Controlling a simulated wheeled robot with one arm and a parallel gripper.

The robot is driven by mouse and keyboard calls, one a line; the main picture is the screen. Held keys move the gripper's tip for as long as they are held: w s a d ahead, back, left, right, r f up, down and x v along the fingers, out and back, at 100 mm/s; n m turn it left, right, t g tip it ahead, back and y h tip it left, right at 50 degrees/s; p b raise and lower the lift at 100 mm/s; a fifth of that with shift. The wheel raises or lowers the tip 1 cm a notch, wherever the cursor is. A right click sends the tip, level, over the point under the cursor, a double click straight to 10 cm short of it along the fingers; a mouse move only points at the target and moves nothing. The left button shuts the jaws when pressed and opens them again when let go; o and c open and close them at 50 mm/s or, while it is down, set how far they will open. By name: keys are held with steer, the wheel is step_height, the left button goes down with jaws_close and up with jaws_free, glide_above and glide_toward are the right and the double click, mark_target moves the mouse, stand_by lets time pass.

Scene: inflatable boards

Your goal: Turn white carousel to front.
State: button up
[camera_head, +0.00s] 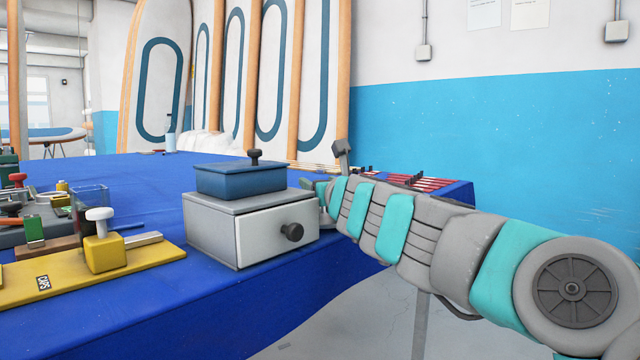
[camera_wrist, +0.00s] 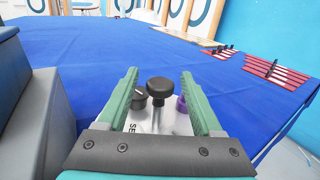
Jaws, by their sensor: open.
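The white carousel (camera_wrist: 177,123) shows in the wrist view as a white top with part of dark lettering, partly hidden by my gripper. A black round knob (camera_wrist: 160,88) stands up from it. A dark piece (camera_wrist: 139,100) and a purple piece (camera_wrist: 182,104) stand on either side of the knob. My gripper (camera_wrist: 160,74) is open, its green fingers on either side of the knob, with gaps visible. I cannot tell how far above the carousel the fingertips are. In the head view, my arm and the grey drawer box hide most of the carousel.
The grey drawer box (camera_head: 212,228) with a blue lidded box (camera_head: 240,183) on top stands close left of my gripper. A yellow board (camera_head: 150,262) lies further left. Red strips (camera_wrist: 275,70) lie right on the blue table (camera_wrist: 70,42), whose middle is clear.

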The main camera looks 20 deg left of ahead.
step_height(320, 180, up, 4)
steer(key=p, duration=0.3)
steer(key=shift+f, duration=0.25)
steer(key=shift+s+r, duration=0.1)
steer(key=shift+r, duration=0.15)
steer(key=a+r+b+v, duration=0.1)
steer(key=v, duration=1.4)
steer(key=shift+s+b, duration=0.35)
steer(key=shift+s, duration=0.35)
steer(key=shift+d, duration=0.1)
